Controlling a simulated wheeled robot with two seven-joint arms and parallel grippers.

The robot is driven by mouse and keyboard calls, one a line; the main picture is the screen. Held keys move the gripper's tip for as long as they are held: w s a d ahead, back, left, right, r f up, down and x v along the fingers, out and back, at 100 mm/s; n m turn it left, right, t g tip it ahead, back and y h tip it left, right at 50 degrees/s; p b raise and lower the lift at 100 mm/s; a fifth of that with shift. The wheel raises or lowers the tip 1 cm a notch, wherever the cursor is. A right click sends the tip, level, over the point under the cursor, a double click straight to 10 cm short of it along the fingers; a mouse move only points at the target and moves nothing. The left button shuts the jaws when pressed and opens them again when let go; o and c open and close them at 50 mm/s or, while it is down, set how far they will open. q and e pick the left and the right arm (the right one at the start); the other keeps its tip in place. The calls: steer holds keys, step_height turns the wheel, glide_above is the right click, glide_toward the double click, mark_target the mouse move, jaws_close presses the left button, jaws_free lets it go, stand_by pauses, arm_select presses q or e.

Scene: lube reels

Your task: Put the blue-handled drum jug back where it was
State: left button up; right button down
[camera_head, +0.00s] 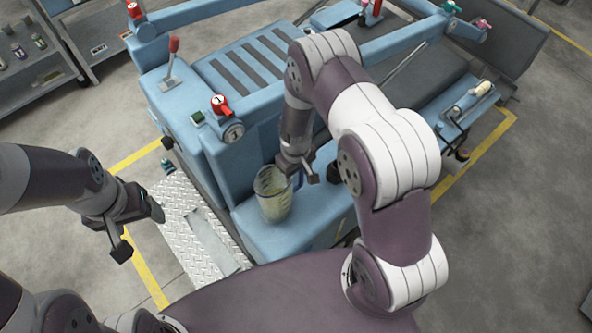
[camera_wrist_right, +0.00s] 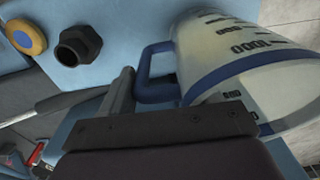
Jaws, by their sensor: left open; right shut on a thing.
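The blue-handled drum jug (camera_head: 274,195) is a clear, yellowish-tinted measuring jug with dark graduation marks. It is upright at the low blue deck (camera_head: 262,237) of the machine; I cannot tell whether its base touches the deck. In the right wrist view the jug (camera_wrist_right: 245,60) fills the right side, with its blue handle (camera_wrist_right: 150,72) at the gripper. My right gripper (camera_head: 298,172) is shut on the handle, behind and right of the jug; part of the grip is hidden. My left gripper (camera_head: 137,228) is open and empty, left of the diamond plate step.
The diamond plate step (camera_head: 185,212) lies left of the deck. A red valve lever (camera_head: 220,104) and blue cabinet stand behind the jug. A dark hex fitting (camera_wrist_right: 79,46) and a yellow-ringed blue cap (camera_wrist_right: 26,35) are near the handle. Floor at left is open.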

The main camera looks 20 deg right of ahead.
steer(key=shift+w+f, duration=0.1)
steer(key=shift+c, duration=2.2)
jaws_free()
steer(key=shift+o, duration=0.9)
steer(key=shift+s, duration=0.3)
steer(key=shift+r, duration=0.25)
steer(key=shift+w+r, duration=0.15)
steer(key=shift+w, duration=0.05)
step_height(320, 180, up, 13)
steer(key=s+b, duration=0.1)
steer(key=b, duration=0.3)
steer(key=s+d+r+m+t, duration=0.1)
steer(key=s+r+m, duration=0.2)
steer(key=s, duration=0.8)
step_height(320, 180, up, 3)
steer(key=shift+d+f+m, duration=0.1)
steer(key=shift+d+m, duration=0.2)
